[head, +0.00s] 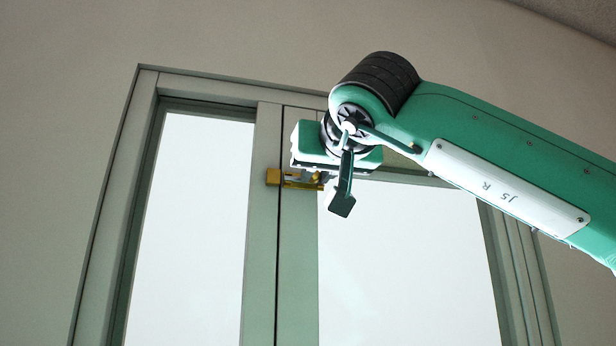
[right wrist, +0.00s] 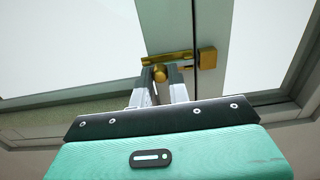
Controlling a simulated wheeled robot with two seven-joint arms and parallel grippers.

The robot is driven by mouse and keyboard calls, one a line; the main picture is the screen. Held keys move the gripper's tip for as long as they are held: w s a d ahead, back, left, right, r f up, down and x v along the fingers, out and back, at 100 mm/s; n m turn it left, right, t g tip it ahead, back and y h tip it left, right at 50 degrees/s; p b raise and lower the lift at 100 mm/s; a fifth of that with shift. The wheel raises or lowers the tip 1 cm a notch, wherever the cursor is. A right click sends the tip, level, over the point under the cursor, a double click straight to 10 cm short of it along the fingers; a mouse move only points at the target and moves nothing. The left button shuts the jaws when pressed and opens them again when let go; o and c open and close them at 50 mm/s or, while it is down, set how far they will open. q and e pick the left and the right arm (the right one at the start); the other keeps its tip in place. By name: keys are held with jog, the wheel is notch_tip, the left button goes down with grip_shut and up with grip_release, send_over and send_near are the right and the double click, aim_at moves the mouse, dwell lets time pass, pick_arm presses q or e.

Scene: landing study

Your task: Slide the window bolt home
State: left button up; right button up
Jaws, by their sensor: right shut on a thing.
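The brass window bolt (head: 291,183) sits high on the meeting stiles of the two sashes, partly hidden behind my right gripper in the head view. In the right wrist view its brass plate (right wrist: 180,56) lies across the stile, with a round brass knob (right wrist: 160,74) below. A brass keeper block (right wrist: 207,59) is at the right there; it shows at the left in the head view (head: 272,177). My right gripper (right wrist: 161,77) has its fingers on both sides of the knob and is shut on it. I cannot tell whether the rod enters the keeper. My left gripper is out of view.
The grey-green window frame (head: 108,190) surrounds two bright panes, the left (head: 190,220) and the right (head: 410,260). Plain beige wall (head: 230,35) lies around the frame. My right arm reaches in from the right, across the right sash.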

aim_at(293, 178)
jog(key=shift+a, duration=0.15)
jog(key=shift+s+a+p, duration=0.25)
jog(key=shift+a, duration=0.4)
jog(key=shift+s+a+p, duration=0.2)
jog(key=shift+s+a, duration=0.05)
jog(key=shift+a, duration=0.4)
jog(key=o, duration=0.9)
jog(key=shift+s, duration=0.1)
jog(key=shift+s+d, duration=0.2)
jog(key=shift+s, duration=0.15)
jog(key=b+v, duration=0.1)
jog(key=v, duration=0.3)
